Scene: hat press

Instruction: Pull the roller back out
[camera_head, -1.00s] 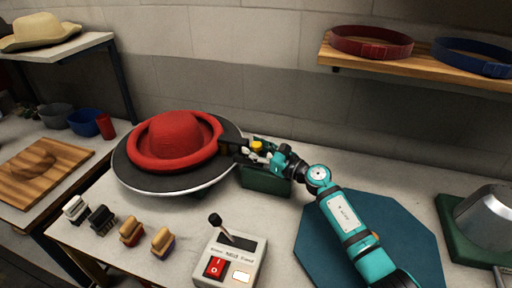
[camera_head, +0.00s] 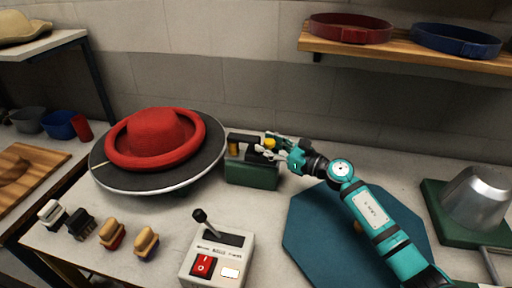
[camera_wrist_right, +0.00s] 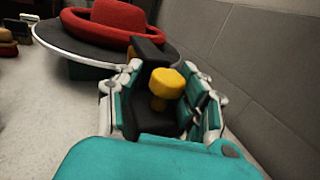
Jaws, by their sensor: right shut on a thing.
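The red hat (camera_head: 155,132) lies on a round dark turntable (camera_head: 205,165). Just to its right, the roller unit (camera_head: 240,144), a black arm with a yellow knob (camera_head: 270,142), sits on a green base (camera_head: 250,175). A gap shows between the roller's end and the red brim. My right gripper (camera_head: 273,150) is shut on the roller's knob. In the right wrist view the yellow knob (camera_wrist_right: 167,84) stands between the fingers, with the black roller head (camera_wrist_right: 148,50) ahead and the hat (camera_wrist_right: 115,18) beyond. My left gripper is not in view.
A control box (camera_head: 218,258) with a lever stands in front. Several brushes (camera_head: 112,235) line the left front edge. A blue octagonal mat (camera_head: 315,235) lies under my right arm. A metal block (camera_head: 476,196) on a green base stands at right. The wall is close behind.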

